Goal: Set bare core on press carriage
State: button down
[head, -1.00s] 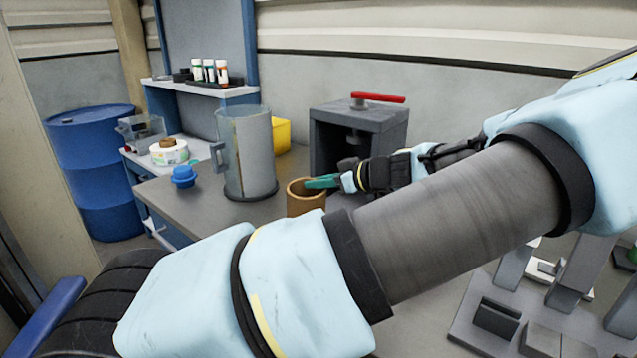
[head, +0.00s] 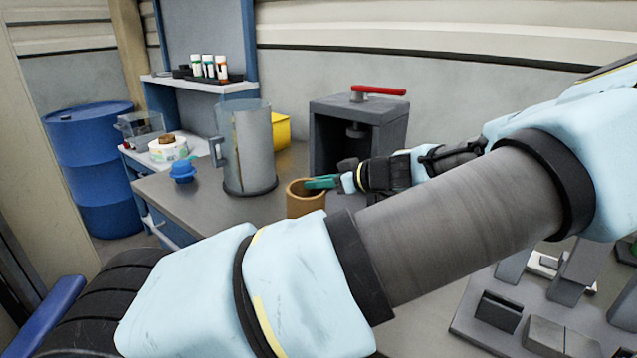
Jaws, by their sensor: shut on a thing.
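The bare core (head: 304,202) is a short brown cardboard tube, open at the top, at the middle of the grey bench. It looks upright. My gripper (head: 318,183), with green fingers, is shut on its rim from the right. My arm crosses in front and hides the core's lower edge, so I cannot tell whether it touches the bench. The press (head: 372,125) is a dark grey box frame with a red handle on top and a dark screw inside, standing behind my gripper. My arm hides the press's lower part, and I cannot make out its carriage.
A clear cylinder with a grey sheet inside (head: 247,150) stands left of the core. A blue knob-like cap (head: 182,172) and a label roll (head: 168,149) lie farther left. A yellow bin (head: 281,131) is behind. Grey fixtures (head: 545,325) fill the right front.

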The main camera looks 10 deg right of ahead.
jog(key=shift+f, duration=0.1)
jog(key=c, duration=1.1)
grip_release()
jog(key=p+v, duration=0.4)
jog(key=v, duration=0.7)
jog(key=shift+s, duration=0.2)
